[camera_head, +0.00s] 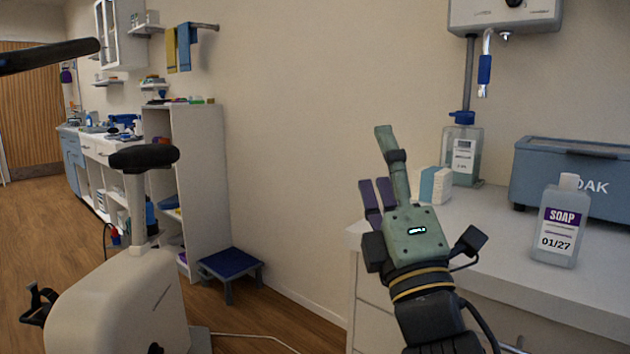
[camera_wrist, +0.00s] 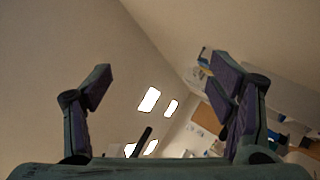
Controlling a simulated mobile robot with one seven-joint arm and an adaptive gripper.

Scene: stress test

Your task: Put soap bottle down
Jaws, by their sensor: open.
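The soap bottle (camera_head: 558,222) is a clear grey bottle with a white cap and a purple "SOAP" label marked 01/27. It stands upright on the white counter (camera_head: 490,235) near its front edge, at the right of the head view. My gripper (camera_head: 377,160) is raised left of the bottle, in front of the counter's left end, and points upward, well apart from the bottle. In the wrist view its two fingers (camera_wrist: 158,85) are spread wide with nothing between them. The bottle is not seen in the wrist view.
A blue-grey bin (camera_head: 535,165) marked "OAK" stands behind the soap bottle. A larger blue-capped bottle (camera_head: 462,150) and a white-and-blue box (camera_head: 434,185) stand farther left. A wall dispenser (camera_head: 505,15) hangs above. A blue step stool (camera_head: 231,266) and exercise bike (camera_head: 120,290) are at left.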

